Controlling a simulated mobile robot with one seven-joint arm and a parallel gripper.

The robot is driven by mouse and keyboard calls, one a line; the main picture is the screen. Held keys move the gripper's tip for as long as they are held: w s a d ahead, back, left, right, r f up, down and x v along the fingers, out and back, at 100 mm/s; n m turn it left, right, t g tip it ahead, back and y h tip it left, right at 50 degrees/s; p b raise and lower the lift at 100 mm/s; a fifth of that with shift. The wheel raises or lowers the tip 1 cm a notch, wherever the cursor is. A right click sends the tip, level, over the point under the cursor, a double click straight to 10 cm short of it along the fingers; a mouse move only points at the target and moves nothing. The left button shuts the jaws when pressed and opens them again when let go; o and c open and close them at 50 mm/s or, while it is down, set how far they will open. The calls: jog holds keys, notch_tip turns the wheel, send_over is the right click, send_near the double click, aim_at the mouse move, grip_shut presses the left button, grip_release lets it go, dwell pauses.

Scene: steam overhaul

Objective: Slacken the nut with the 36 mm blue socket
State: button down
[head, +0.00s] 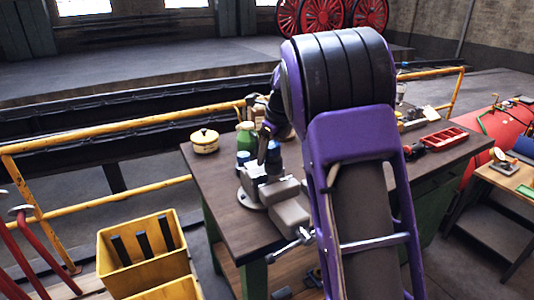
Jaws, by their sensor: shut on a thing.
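A grey bench vise (262,190) stands at the near left corner of the workbench. My gripper (263,146) is small and dark and partly hidden behind my purple arm. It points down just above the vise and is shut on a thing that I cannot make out. Another small blue item (243,158) stands behind the vise. The nut cannot be made out.
A green container (246,136) and a yellow pot (204,141) stand on the workbench (215,185). A red tray (445,139) lies at its right end. Yellow railings (100,145) run behind and left. A yellow crate (140,255) stands at the lower left.

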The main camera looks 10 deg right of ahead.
jog(key=shift+r, duration=2.1)
jog(key=shift+w+a, duration=0.1)
jog(key=shift+a, duration=0.05)
